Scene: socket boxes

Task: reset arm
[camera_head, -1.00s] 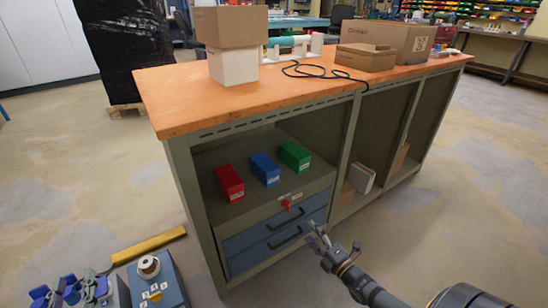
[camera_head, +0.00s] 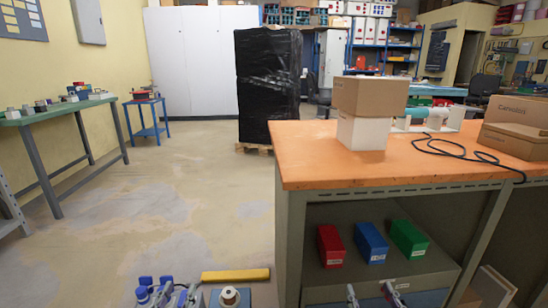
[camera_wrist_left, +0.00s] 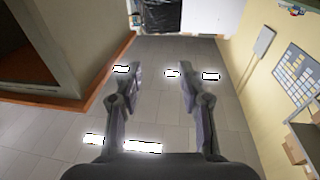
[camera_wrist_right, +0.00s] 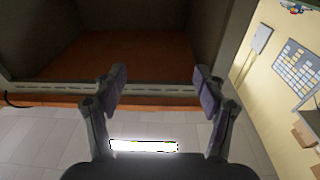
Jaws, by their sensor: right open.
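My right gripper (camera_head: 371,290) shows at the bottom edge of the head view, in front of the cabinet, with its two fingers apart. In the right wrist view my right gripper (camera_wrist_right: 162,75) is open and empty, facing the cabinet's dark interior. In the left wrist view my left gripper (camera_wrist_left: 161,72) is open and empty over the grey floor, with the cabinet to the left of the picture. A red box (camera_head: 331,246), a blue box (camera_head: 370,242) and a green box (camera_head: 409,240) sit on the cabinet shelf.
The cabinet (camera_head: 290,240) has an orange top (camera_head: 310,165) bearing cardboard boxes (camera_head: 369,96) and a black cable (camera_head: 450,152). A yellow bar (camera_head: 235,275) and blue items (camera_head: 150,290) lie at the bottom left. The floor (camera_head: 180,180) left of the cabinet is clear.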

